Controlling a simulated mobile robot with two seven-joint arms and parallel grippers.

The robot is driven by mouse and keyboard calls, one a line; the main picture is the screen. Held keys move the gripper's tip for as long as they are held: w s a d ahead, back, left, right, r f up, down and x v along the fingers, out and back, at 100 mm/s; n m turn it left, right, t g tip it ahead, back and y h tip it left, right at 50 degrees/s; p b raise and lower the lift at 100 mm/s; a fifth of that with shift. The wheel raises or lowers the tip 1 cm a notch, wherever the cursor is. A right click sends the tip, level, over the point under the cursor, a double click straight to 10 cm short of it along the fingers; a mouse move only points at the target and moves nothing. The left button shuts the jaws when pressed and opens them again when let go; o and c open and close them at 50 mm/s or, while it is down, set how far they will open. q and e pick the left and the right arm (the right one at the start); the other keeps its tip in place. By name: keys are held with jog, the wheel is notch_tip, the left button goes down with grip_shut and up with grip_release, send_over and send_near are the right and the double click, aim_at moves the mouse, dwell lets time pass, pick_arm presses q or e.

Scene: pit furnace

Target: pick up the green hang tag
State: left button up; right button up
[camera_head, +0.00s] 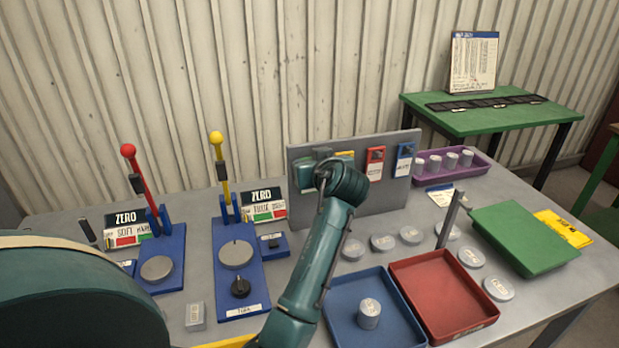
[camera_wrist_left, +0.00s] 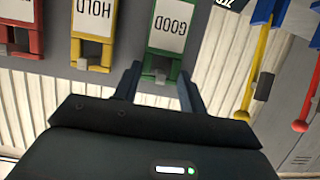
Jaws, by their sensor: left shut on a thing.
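The green hang tag (camera_wrist_left: 152,55) has a white card reading GOOD and shows upside down in the left wrist view. It is level with the yellow HOLD tag (camera_wrist_left: 92,45) and a red tag (camera_wrist_left: 22,40) at the grey board (camera_wrist_left: 125,40). My left gripper (camera_wrist_left: 160,73) has one finger on each side of the green tag's clip end and is shut on it. In the head view my left wrist hides most of the tag and the fingers. I cannot tell whether the tag still hangs on its peg. My right gripper is not in view.
A red tag (camera_head: 375,163) and a blue tag (camera_head: 404,159) hang on the board to the right. Two levers, red (camera_head: 128,150) and yellow (camera_head: 216,138), stand to the left. A blue tray (camera_head: 345,318) and a red tray (camera_head: 440,290) lie in front.

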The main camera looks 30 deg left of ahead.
pick_arm(q)
jog(key=c, duration=0.4)
jog(key=d+r, duration=0.1)
jog(key=r, duration=0.4)
jog(key=s+d+r+b, duration=0.1)
jog(key=r, duration=0.4)
jog(key=s+d+r, duration=0.1)
jog(key=r, duration=0.4)
jog(key=shift+s+b, duration=0.25)
jog(key=shift+b, duration=0.1)
